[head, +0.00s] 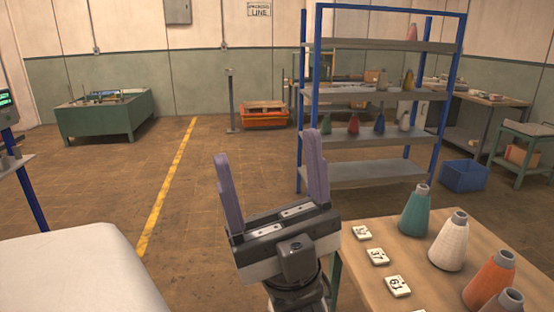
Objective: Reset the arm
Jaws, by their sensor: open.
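My gripper (272,160) is in the lower middle of the head view, pointing up and away. Its two purple fingers stand wide apart with nothing between them. It is beside the left edge of a wooden table (400,228) and appears apart from it. The gripper hides part of the floor and the table's left corner.
A blue-framed shelf (375,138) stands beyond. A white surface (75,268) is at lower left. Floor between is clear.

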